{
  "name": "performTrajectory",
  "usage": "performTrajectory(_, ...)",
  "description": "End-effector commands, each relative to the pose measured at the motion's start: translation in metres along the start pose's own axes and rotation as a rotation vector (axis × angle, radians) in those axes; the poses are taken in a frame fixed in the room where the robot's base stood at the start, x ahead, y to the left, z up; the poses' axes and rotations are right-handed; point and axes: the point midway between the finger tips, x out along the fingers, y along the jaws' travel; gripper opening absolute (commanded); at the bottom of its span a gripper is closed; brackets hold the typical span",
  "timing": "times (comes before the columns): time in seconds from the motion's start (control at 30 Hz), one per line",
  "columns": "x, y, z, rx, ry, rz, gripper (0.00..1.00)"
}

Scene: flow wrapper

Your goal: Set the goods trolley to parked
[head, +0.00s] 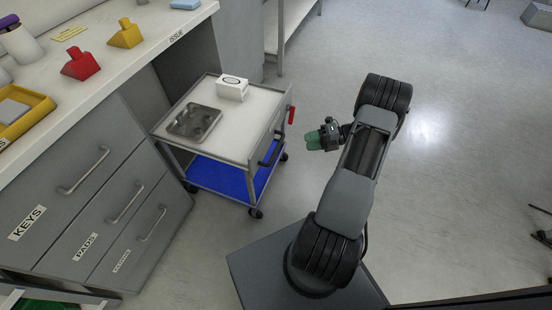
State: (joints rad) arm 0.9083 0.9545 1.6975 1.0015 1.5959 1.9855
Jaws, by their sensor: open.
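The goods trolley (244,147) stands on the floor beside the drawer cabinet, in the middle of the head view. It has a pale top, a blue lower shelf (218,177) and dark castors. A black handle (271,150) is on its right side, and a red lever or grip (291,115) is near its far right corner. A grey tray (194,122) and a white box (232,88) are on the top. My gripper (314,141), with green fingertips, is to the right of the trolley and apart from it. It is open, with nothing seen between its fingers.
A counter (130,62) marked ISSUE, with labelled drawers (92,180) below, runs along the left. Red (80,65) and yellow (126,35) items stand on it. A pale rack (282,30) stands behind the trolley. The floor at the right is mostly clear.

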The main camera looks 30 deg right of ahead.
Motion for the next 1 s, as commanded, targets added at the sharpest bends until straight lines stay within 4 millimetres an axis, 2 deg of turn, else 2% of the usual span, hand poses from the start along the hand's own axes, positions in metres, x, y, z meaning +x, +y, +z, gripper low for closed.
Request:
performTrajectory(0.03,-0.001,-0.013,0.000,0.036,-0.018,0.019,0.42)
performTrajectory(0.2,0.007,-0.022,0.002,0.092,-0.041,0.048,0.42)
performTrajectory(0.7,0.098,-0.019,0.005,0.092,-0.039,0.046,0.42)
performTrajectory(1.0,0.128,-0.016,0.007,0.091,-0.041,0.045,0.42)
